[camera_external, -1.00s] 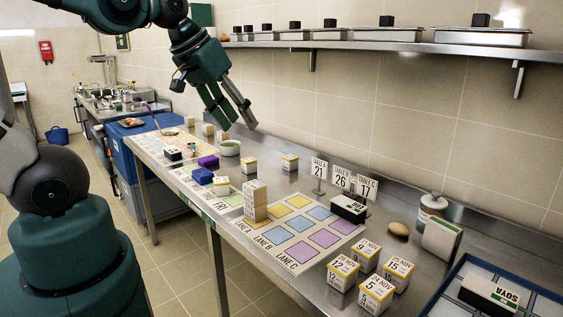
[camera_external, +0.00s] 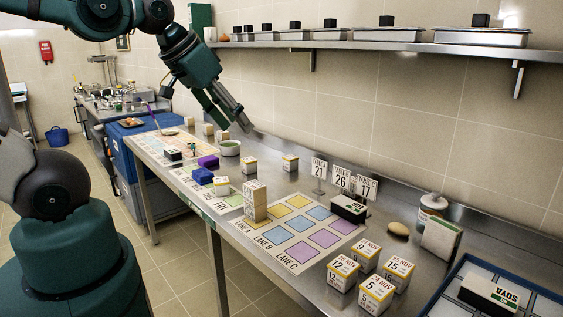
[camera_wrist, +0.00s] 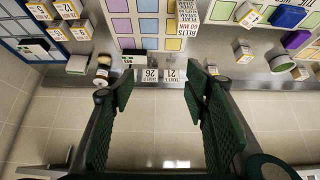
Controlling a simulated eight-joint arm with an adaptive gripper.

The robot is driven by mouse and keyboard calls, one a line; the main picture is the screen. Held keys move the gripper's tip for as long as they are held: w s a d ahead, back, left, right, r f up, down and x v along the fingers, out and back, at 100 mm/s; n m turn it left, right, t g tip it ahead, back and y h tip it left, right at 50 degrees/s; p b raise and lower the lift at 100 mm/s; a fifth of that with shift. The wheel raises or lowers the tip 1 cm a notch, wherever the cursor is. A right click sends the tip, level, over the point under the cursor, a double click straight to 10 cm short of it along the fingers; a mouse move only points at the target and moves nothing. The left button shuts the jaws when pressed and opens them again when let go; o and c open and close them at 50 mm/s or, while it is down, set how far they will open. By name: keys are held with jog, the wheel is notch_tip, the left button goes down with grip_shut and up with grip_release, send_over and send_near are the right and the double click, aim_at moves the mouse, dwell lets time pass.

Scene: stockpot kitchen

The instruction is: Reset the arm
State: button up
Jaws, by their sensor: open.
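My gripper (camera_external: 233,118) is open and empty, held in the air above the far side of the steel table, near the wall. In the wrist view its two green-padded fingers (camera_wrist: 160,88) stand wide apart with nothing between them. Below the fingers in the external view are a green bowl (camera_external: 230,148) and a small yellow-edged box (camera_external: 249,164). The fingers are apart from both.
A wall shelf (camera_external: 400,46) with several lidded pans runs behind the table.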

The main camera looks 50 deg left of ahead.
notch_tip(320, 180, down, 7)
jog(key=b, duration=0.6)
jog(key=shift+b, duration=0.3)
jog(key=shift+f, duration=0.1)
dwell(0.6)
